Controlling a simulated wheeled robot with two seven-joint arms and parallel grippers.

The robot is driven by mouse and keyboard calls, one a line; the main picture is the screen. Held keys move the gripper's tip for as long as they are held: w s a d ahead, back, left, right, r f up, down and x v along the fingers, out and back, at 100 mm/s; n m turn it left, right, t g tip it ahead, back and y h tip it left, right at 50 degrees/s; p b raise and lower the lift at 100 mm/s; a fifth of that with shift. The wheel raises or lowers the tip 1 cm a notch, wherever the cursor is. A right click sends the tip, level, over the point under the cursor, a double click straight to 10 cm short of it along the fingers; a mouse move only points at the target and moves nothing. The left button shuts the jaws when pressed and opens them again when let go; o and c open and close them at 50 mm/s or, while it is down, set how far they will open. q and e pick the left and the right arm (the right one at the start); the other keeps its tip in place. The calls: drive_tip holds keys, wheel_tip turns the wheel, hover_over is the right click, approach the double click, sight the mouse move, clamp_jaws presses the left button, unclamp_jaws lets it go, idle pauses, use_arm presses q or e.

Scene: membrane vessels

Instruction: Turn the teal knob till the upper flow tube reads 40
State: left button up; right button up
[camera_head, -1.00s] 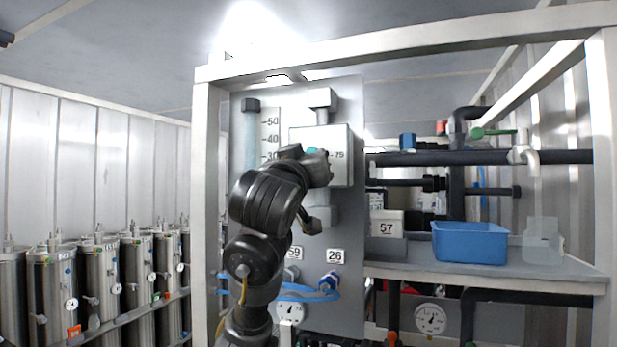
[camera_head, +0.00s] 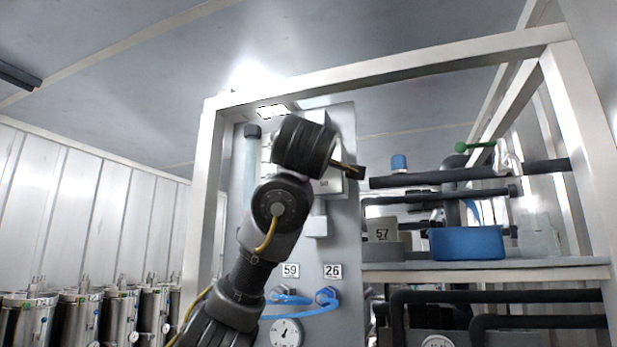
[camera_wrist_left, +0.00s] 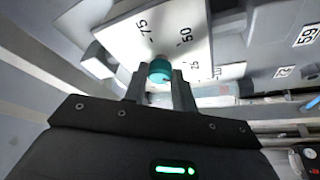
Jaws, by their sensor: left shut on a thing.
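The teal knob (camera_wrist_left: 159,72) shows in the left wrist view on a white dial plate (camera_wrist_left: 180,25) marked 75, 50 and 25. My left gripper (camera_wrist_left: 160,82) is shut on the knob, with a finger on either side. In the head view the dial plate (camera_head: 328,186) is mostly behind my left wrist and the knob is hidden. The upper flow tube (camera_head: 251,168), pale with a dark cap, stands on the grey panel left of my arm. Its scale is mostly covered by my arm, so the reading cannot be told. My right gripper is not in view.
A white frame (camera_head: 390,74) surrounds the grey panel (camera_head: 345,235). Labels 59 (camera_head: 290,270) and 26 (camera_head: 333,271) and a blue hose (camera_head: 312,311) sit below. A blue bin (camera_head: 466,243) stands on the shelf at right. Steel vessels (camera_head: 118,318) line the left.

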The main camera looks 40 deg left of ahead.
use_arm(q)
drive_tip(key=shift+n+g+b, duration=0.3)
drive_tip(key=shift+n+b, duration=0.05)
drive_tip(key=shift+n, duration=0.25)
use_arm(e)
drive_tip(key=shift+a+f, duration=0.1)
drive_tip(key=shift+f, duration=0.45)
use_arm(q)
drive_tip(key=o, duration=1)
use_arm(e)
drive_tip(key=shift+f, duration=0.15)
use_arm(q)
drive_tip(key=b+v, duration=0.5)
drive_tip(key=v, duration=0.6)
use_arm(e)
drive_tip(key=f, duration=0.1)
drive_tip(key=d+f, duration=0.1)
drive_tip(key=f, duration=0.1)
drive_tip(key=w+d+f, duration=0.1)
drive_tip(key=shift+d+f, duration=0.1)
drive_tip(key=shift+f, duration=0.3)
